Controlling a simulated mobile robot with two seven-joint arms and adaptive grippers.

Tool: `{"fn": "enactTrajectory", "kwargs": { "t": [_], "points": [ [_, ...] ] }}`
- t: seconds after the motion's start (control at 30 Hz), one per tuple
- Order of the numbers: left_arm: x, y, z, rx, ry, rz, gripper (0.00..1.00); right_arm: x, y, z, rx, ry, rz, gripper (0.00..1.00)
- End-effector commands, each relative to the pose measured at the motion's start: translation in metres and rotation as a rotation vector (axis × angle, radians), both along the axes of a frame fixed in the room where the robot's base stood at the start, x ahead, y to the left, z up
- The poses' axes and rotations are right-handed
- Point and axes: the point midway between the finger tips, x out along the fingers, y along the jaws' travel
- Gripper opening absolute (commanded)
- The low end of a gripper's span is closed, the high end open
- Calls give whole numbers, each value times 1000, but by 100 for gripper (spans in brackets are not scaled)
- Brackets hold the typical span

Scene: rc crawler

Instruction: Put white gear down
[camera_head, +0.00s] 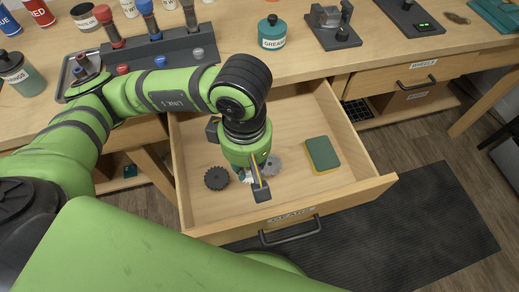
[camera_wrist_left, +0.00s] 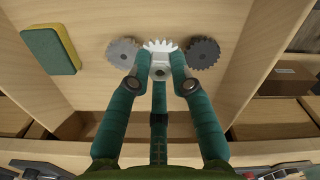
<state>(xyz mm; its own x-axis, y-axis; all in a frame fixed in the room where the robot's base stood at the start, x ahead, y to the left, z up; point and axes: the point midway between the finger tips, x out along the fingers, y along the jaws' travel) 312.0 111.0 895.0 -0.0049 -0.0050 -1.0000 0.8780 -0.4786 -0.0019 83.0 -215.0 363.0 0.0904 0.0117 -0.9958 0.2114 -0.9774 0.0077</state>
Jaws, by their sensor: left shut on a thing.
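The white gear (camera_wrist_left: 160,47) is between the fingertips of my left gripper (camera_wrist_left: 160,75), which is shut on it inside the open drawer (camera_head: 310,205). In the head view the gripper (camera_head: 250,178) hides most of the white gear (camera_head: 246,177). In the wrist view a grey gear (camera_wrist_left: 122,52) lies just left of the white gear and a dark gear (camera_wrist_left: 202,53) just right of it. In the head view the dark gear (camera_head: 216,178) is left of the gripper and the grey gear (camera_head: 272,165) right of it. I cannot tell whether the white gear touches the drawer floor.
A yellow and green sponge (camera_head: 323,154) lies in the drawer's right part. The drawer's front wall (camera_head: 300,208) and side walls surround the gripper. The wooden bench (camera_head: 290,60) above holds a tool rack (camera_head: 160,58), a grease jar (camera_head: 272,32) and other items.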

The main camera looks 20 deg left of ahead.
Motion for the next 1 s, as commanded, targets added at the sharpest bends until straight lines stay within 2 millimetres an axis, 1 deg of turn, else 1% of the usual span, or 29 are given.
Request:
{"fn": "enactTrajectory", "kwargs": {
  "t": [0.03,0.1,0.17,0.27,0.5,0.63,0.73,0.87,1.0],
  "points": [
    [-1,0,-3,-1,0,23,6,-1,2,-6,2,2,0,40],
    [2,1,-4,0,2,47,6,-1,2,-6,1,2,1,40],
    [8,3,-7,1,3,58,6,-1,1,-4,1,2,1,40],
    [26,11,-17,3,6,63,6,-1,-2,1,-3,2,3,40],
    [78,29,-50,1,6,60,6,-1,-7,11,-10,2,3,40],
    [97,35,-63,0,4,56,6,0,-8,14,-11,2,2,40],
    [105,38,-69,0,3,54,6,0,-8,14,-11,1,1,40],
    [107,39,-75,-1,3,52,6,1,-8,16,-11,0,1,40],
    [106,39,-92,0,6,52,6,2,-8,22,-11,-1,0,40]
  ]
}}
